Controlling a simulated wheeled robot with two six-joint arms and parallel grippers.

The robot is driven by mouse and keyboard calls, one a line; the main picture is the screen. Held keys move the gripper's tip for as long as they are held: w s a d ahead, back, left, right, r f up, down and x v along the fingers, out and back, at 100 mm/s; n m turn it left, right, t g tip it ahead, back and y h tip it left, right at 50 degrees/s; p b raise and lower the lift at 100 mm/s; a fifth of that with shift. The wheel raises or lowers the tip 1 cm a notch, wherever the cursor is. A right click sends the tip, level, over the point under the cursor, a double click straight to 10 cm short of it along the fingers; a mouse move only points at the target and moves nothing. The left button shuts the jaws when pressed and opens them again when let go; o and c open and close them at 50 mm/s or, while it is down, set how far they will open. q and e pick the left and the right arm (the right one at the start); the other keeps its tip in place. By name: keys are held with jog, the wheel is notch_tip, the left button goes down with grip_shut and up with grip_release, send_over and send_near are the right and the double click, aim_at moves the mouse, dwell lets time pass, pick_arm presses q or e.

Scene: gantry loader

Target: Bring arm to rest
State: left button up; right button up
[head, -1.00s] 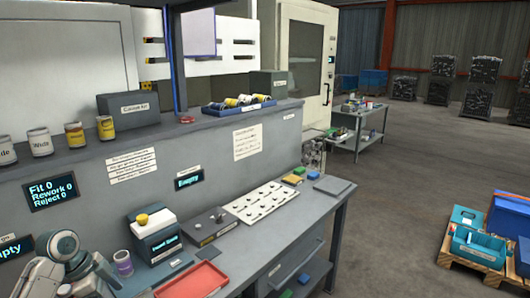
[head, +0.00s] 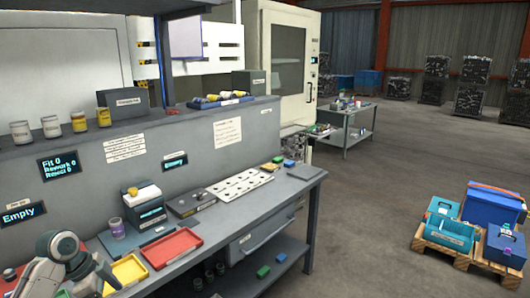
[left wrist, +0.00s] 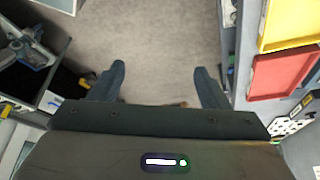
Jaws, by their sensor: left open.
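My left arm (head: 68,268) shows at the bottom left of the head view, bent, beside the front of the grey workbench (head: 296,186). In the left wrist view my left gripper (left wrist: 159,82) has its two dark fingers spread wide with nothing between them. Bare floor (left wrist: 165,45) lies beyond the fingers. The bench with a yellow tray (left wrist: 290,22) and a red tray (left wrist: 283,74) is to the right of the fingers, apart from them. My right arm and gripper are in neither view.
In the head view the red tray (head: 171,247) and yellow tray (head: 130,270) lie near the bench's front edge. A purple-labelled cup (head: 117,228) stands behind them. A pallet (head: 450,252) with blue boxes is on the right. The floor between is clear.

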pick_arm(q)
jog(key=s+a+f+n+y, duration=0.15)
jog(key=f+n, duration=0.25)
jog(key=f, duration=1.2)
jog(key=s+a+f+n+y, duration=0.15)
jog(key=f+n, duration=0.35)
jog(key=f, duration=1.2)
jog(key=s+d+f+n+b, duration=0.1)
jog(key=s+f+n, duration=0.1)
jog(key=s+f, duration=0.75)
jog(key=s+d+f+n+y, duration=0.1)
jog(key=s+d+f, duration=0.1)
jog(key=s+f, duration=0.65)
jog(key=s+d+f+n+y, duration=0.1)
jog(key=s+d+f, duration=0.1)
jog(key=s+f, duration=0.7)
jog(key=s+d+f, duration=0.2)
jog(key=s+d, duration=0.1)
jog(key=s, duration=0.6)
jog(key=s+d+f, duration=0.3)
jog(key=s, duration=0.7)
jog(key=shift+s+g+b, duration=0.2)
jog(key=shift+g+b, duration=0.1)
jog(key=shift+b, duration=0.05)
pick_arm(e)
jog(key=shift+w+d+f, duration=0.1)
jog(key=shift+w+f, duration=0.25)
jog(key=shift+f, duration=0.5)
